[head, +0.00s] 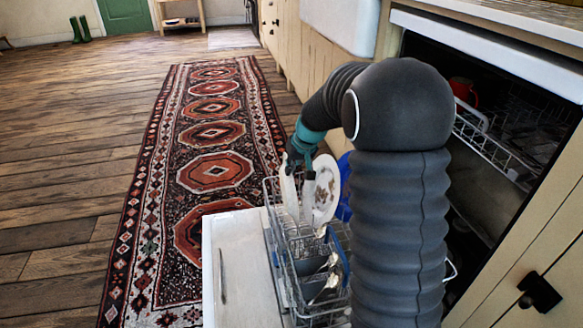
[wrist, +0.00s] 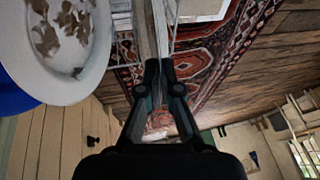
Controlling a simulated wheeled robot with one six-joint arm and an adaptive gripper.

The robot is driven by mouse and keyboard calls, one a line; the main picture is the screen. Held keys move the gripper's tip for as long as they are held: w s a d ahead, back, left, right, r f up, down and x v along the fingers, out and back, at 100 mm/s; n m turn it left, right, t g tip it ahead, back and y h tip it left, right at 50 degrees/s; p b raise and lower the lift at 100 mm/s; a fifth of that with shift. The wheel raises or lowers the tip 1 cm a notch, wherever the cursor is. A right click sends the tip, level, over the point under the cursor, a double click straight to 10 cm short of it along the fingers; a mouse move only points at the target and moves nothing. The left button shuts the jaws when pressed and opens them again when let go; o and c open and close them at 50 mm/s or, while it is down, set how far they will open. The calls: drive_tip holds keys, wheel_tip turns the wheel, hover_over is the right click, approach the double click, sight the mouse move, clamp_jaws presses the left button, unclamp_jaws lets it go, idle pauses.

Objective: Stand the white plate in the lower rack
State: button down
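The white plate (head: 289,194) shows nearly edge-on, upright, at the far end of the lower rack (head: 284,262). My gripper (head: 300,172) is above that end, its fingers closed on the plate's upper part. In the wrist view my gripper (wrist: 160,66) has its fingertips close together on a thin pale edge (wrist: 161,30), which looks like the plate. The lower rack is pulled out over the open dishwasher door (head: 235,262). I cannot tell whether the plate's bottom touches the rack wires.
Grey items and a cutlery basket occupy the nearer rack. The upper rack (head: 490,150) holds a red item (head: 464,91).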

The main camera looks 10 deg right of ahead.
drive_tip(key=c, duration=1.2)
unclamp_jaws()
drive_tip(key=shift+c, duration=0.2)
drive_tip(key=v, duration=1.2)
drive_tip(key=shift+d, duration=0.1)
